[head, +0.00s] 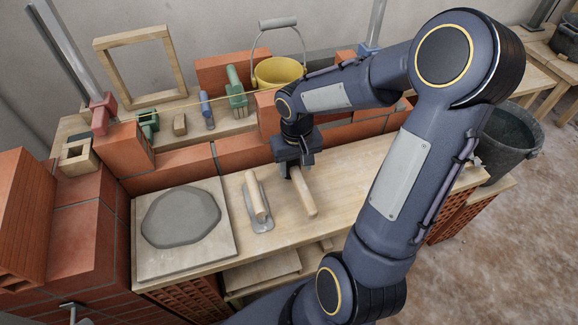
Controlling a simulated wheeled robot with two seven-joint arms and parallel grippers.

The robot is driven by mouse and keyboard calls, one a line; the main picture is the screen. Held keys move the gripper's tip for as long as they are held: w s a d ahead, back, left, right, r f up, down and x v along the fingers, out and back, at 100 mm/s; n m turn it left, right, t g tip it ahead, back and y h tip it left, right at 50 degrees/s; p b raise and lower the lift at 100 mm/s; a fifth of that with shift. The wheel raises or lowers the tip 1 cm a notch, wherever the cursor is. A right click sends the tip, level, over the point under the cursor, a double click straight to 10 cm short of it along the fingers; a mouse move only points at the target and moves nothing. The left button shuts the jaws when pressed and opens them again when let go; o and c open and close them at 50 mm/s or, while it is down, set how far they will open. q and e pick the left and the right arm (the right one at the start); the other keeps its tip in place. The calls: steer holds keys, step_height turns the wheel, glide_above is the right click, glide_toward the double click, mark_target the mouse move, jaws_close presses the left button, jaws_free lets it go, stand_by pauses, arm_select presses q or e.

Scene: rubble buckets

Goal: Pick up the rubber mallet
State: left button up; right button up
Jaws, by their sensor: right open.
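A tool with a pale wooden handle (304,191) lies on the wooden bench board, its handle pointing toward the front. It looks like the rubber mallet, but its head end is hidden under my right gripper. My right gripper (291,168) points down over the far end of the handle, with its jaws open around or just above it. I cannot tell whether the fingers touch it. My left gripper is not in view.
A plastering float (257,203) lies just left of the handle. A board with grey mortar (181,218) is further left. A low brick wall (245,150) stands behind, with a yellow bucket (278,72) beyond. A dark bucket (508,142) stands at right.

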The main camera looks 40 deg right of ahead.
mark_target(296, 171)
step_height(296, 171, down, 3)
steer(key=shift+d+b, duration=0.1)
steer(key=shift+b, duration=0.2)
steer(key=shift+c, duration=0.4)
steer(key=c, duration=1)
steer(key=shift+r, duration=0.15)
